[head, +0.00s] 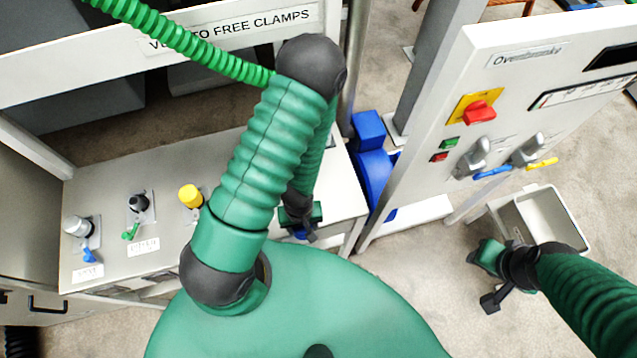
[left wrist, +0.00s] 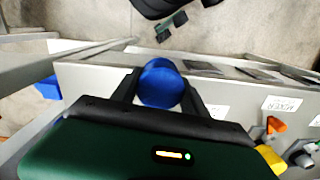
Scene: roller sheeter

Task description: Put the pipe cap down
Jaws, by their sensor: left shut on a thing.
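The pipe cap (left wrist: 160,84) is a round blue piece between the two black fingers of my left gripper (left wrist: 160,92) in the left wrist view. The fingers are shut on it from both sides. In the head view my left gripper (head: 302,228) is at the right end of the white panel, partly behind my arm. Only a small bit of blue shows there. I cannot tell whether the cap touches the panel. My right gripper (head: 490,285) is at the lower right, near a light bin; its finger opening is unclear.
The white panel (head: 120,190) carries a grey, a black and a yellow knob (head: 191,196). A blue machine part (head: 372,165) stands just right of the panel. An upright control board (head: 500,120) has a red switch (head: 480,112). The bin (head: 577,205) stands on the carpet below it.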

